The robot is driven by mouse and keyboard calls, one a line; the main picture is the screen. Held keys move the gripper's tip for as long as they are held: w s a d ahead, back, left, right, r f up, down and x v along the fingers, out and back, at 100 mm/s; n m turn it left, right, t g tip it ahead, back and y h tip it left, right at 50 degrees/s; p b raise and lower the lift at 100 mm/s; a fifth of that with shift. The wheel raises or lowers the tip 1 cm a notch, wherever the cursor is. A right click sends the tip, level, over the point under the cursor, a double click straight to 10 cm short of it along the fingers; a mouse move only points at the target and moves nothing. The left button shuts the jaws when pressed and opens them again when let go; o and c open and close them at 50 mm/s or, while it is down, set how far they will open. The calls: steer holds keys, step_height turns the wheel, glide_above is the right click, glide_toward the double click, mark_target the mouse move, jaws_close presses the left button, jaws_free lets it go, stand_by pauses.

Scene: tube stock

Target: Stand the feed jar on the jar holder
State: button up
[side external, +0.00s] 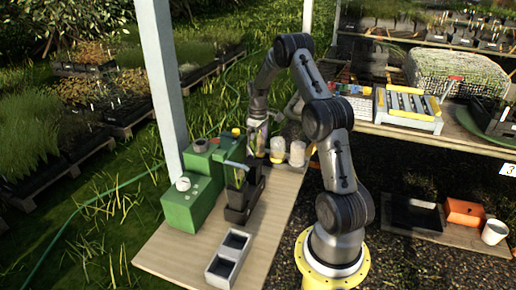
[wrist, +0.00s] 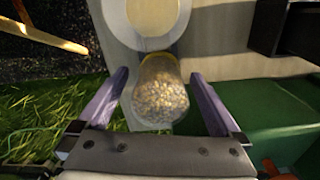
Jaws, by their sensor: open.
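The feed jar (wrist: 160,98) is a clear jar full of pale granules with a yellow rim, and in the wrist view it lies between the two fingers of my gripper (wrist: 158,78). The fingers are spread, with a visible gap on each side of the jar. In the side view my gripper (side external: 258,138) is low at the far end of the bench, beside a clear jar with yellow on it (side external: 277,150). A pale round ring (wrist: 157,14) lies just beyond the jar in the wrist view; I cannot tell whether it is the jar holder.
A second pale jar-like thing (side external: 297,154) stands to the right. A green machine (side external: 190,205) and a black unit (side external: 240,200) stand nearer on the bench (side external: 180,258). A grey two-cell tray (side external: 228,255) is at the front. Bare bench lies around the tray.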

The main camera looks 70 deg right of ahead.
step_height(320, 180, up, 13)
stand_by(0.3)
stand_by(0.4)
